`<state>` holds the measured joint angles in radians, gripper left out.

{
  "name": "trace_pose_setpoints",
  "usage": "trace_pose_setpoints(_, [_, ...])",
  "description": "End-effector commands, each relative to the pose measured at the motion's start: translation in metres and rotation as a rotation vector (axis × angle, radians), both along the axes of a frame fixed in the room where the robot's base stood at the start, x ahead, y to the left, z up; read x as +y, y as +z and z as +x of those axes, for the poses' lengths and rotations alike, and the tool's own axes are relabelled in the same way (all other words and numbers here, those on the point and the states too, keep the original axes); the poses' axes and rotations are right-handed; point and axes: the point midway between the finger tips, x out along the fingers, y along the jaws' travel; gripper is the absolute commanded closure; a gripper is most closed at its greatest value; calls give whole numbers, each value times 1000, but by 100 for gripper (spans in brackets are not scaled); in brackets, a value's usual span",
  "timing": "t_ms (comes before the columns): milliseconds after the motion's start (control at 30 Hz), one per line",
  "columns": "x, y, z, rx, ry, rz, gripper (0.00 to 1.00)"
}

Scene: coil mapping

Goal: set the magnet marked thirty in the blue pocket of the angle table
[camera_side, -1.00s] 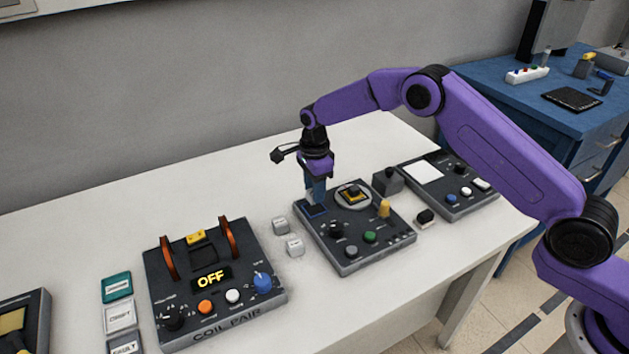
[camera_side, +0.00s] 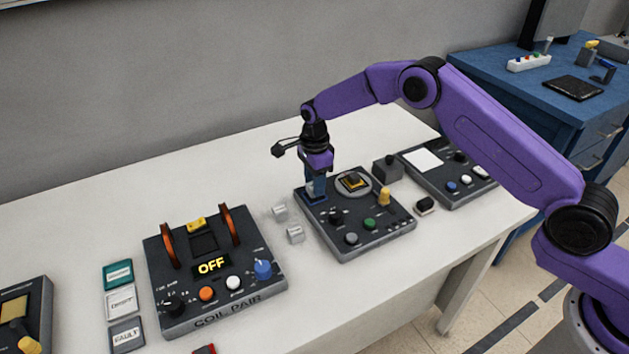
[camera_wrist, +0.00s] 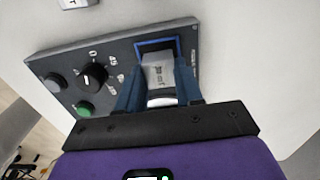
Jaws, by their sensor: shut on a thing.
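The angle table (camera_side: 350,238) is a dark panel with a round turntable, knobs and buttons, near the middle of the side view. Its blue pocket (camera_wrist: 143,47) is a blue-edged square at the panel's corner. My gripper (camera_side: 315,194) points down at that pocket. In the wrist view my gripper (camera_wrist: 160,95) is shut on a pale grey block, the magnet (camera_wrist: 158,72), whose marking is too blurred to read. The magnet is over or in the pocket; I cannot tell whether it touches the bottom. In the side view the fingers hide most of it.
Two grey blocks (camera_side: 295,234) lie left of the angle table. The coil pair unit (camera_side: 215,285), reading OFF, stands further left, beside several labelled tiles (camera_side: 121,301). A dark block (camera_side: 387,170) and another panel (camera_side: 450,182) stand right. The table behind is clear.

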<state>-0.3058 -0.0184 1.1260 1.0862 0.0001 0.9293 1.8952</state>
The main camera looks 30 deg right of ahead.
Motion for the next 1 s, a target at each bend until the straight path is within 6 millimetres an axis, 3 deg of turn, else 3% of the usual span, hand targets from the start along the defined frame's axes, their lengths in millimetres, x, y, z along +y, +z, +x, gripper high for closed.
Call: trace_pose_setpoints(1000, [0, -6, 0, -1, 0, 0, 100])
